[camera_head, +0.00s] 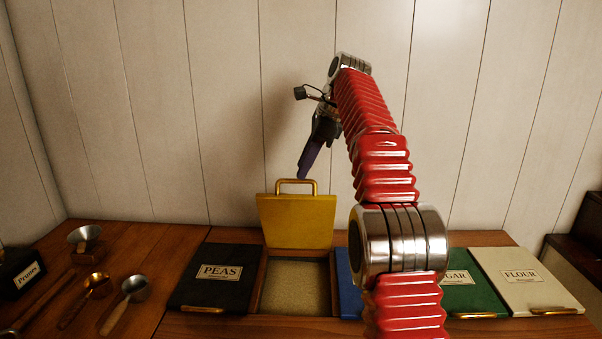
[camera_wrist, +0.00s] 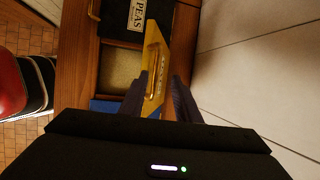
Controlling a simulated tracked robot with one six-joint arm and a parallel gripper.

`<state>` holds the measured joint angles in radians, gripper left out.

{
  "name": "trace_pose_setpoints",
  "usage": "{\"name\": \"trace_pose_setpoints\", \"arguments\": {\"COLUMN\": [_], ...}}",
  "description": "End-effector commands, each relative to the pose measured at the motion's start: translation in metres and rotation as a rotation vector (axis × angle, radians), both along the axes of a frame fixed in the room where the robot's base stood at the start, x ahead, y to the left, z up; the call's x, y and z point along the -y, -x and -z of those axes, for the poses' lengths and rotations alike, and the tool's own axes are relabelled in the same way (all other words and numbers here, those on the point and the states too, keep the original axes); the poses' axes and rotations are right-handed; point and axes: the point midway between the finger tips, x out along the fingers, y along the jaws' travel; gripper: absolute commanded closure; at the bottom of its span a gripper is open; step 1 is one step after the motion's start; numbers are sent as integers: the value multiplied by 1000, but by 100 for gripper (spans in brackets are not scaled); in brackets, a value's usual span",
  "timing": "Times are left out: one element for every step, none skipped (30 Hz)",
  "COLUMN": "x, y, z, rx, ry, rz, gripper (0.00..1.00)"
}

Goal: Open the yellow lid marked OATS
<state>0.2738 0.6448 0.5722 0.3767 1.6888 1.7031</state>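The yellow lid (camera_head: 297,220) stands raised, nearly upright, at the back of its open bin (camera_head: 296,289), which shows a pale grainy fill. Its brass handle (camera_head: 297,182) is at the top edge. No OATS marking is readable on the side I see. My gripper (camera_head: 303,174) points down just above the handle. In the wrist view my gripper (camera_wrist: 160,80) has its two dark fingers apart, with the lid (camera_wrist: 137,95) and handle (camera_wrist: 155,72) showing between and beyond them. I cannot tell whether a finger touches the handle.
The black PEAS lid (camera_head: 216,279) lies shut left of the bin. Blue (camera_head: 347,285), green (camera_head: 472,285) and white FLOUR (camera_head: 526,281) lids lie shut to the right. Scoops (camera_head: 126,294) lie on the left counter. The panelled wall (camera_head: 225,110) rises close behind.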

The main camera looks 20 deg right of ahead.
Motion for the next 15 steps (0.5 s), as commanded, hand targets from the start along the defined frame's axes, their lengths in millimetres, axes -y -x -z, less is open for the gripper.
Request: {"name": "trace_pose_setpoints", "arguments": {"x": [2,3,3,4,4,5,6,6,7,7,7,7,7,7,7], "y": [1,2,2,3,4,5,5,6,7,7,8,8,8,8,9], "z": [-4,-6,-8,-11,-13,-15,-17,-18,-19,-20,-21,-21,-22,-22,-22], "rx": [1,1,1,2,0,2,2,0,-1,0,-1,-1,-1,-1,-1], "ry": [0,0,0,0,0,0,0,0,0,0,0,0,0,0,0], "rz": [0,0,0,-1,-1,-1,-1,-1,-1,-1,0,0,0,0,0], "gripper": [71,71,71,71,71,71,71,71,71,71,71,71,71,71,71]}}
